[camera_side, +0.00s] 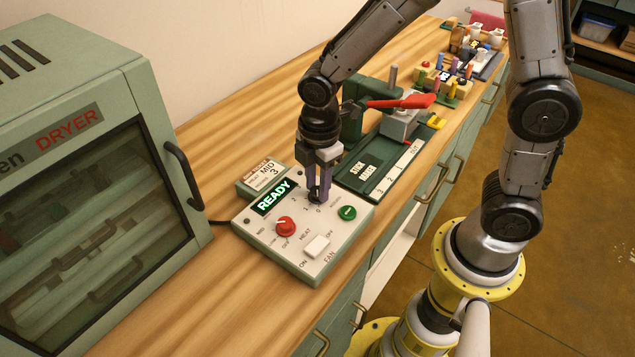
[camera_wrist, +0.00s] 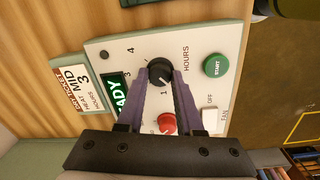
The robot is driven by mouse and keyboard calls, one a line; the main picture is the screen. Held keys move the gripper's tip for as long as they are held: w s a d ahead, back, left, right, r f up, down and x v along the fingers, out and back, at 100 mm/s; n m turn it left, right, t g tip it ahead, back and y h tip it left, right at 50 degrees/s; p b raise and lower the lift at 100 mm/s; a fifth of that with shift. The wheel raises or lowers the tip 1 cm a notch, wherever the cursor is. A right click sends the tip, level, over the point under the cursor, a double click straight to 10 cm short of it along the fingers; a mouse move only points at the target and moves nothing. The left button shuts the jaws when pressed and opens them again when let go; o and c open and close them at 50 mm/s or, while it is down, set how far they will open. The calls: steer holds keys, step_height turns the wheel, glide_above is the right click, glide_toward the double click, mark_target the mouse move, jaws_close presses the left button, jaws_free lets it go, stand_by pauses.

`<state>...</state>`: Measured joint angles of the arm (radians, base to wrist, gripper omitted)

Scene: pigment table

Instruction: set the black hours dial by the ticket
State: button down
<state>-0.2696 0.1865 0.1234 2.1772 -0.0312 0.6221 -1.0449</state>
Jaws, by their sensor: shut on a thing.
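The black hours dial (camera_wrist: 160,70) sits on the pale panel of the control box (camera_wrist: 120,48). In the side view the dial (camera_side: 315,194) is mostly hidden by my gripper (camera_side: 318,186). In the wrist view my gripper's purple fingers (camera_wrist: 160,75) are shut on the dial, one on each side. Numerals 1, 3 and 4 show around it; which one its pointer faces I cannot tell. The ticket (camera_wrist: 83,86) beside the panel reads heat MID, 3 hours. It also stands behind the box in the side view (camera_side: 265,173).
The box carries a lit READY display (camera_side: 272,197), a red heat dial (camera_side: 285,226), a green START button (camera_side: 347,213) and a white fan switch (camera_side: 317,246). A green dryer (camera_side: 165,110) stands left. A green press with a red lever (camera_side: 400,102) stands behind.

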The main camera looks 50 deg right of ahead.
steer(key=m, duration=0.6)
steer(key=shift+m, duration=0.4)
steer(key=m, duration=0.6)
steer(key=shift+w, duration=0.1)
steer(key=m, duration=0.6)
steer(key=shift+m+g, duration=0.3)
steer(key=m, duration=0.6)
steer(key=shift+r, duration=0.1)
steer(key=shift+m, duration=0.4)
steer(key=c, duration=0.6)
jaws_free()
steer(key=shift+o, duration=0.2)
